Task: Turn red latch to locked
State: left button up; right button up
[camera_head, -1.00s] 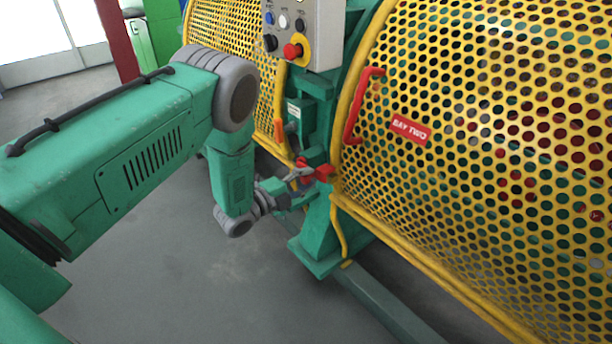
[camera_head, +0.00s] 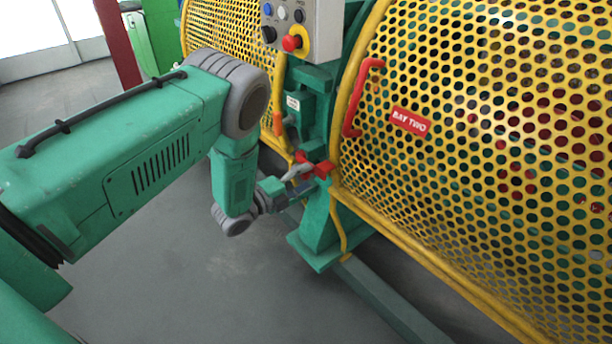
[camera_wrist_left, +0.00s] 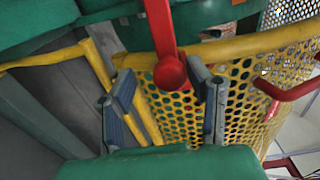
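The red latch (camera_head: 322,169) sits on the green frame post between the two yellow mesh guards. In the left wrist view the latch (camera_wrist_left: 162,28) is a red bar coming down from the top, with a round knob at its end. My left gripper (camera_head: 302,181) is at the latch. In the left wrist view its two fingers (camera_wrist_left: 163,78) stand apart, one on each side of the knob. The right-hand finger is close to the knob, and I cannot tell if it touches. A gap shows on the left side. My right gripper is not in view.
The yellow mesh guard marked "BAY TWO" (camera_head: 480,150) fills the right side, with a red handle (camera_head: 355,98) at its edge. A control box (camera_head: 310,22) with a red button (camera_head: 291,43) stands above the latch. Open grey floor (camera_head: 170,280) lies below my left arm.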

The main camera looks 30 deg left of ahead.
pick_arm(q)
jog(key=shift+w+r, duration=0.1)
jog(key=shift+r, duration=0.1)
jog(key=shift+s+a, duration=0.15)
jog(key=shift+s, duration=0.05)
jog(key=v, duration=1.1)
jog(key=shift+s+a+f, duration=0.15)
jog(key=shift+s+a, duration=0.05)
jog(key=shift+s, duration=0.05)
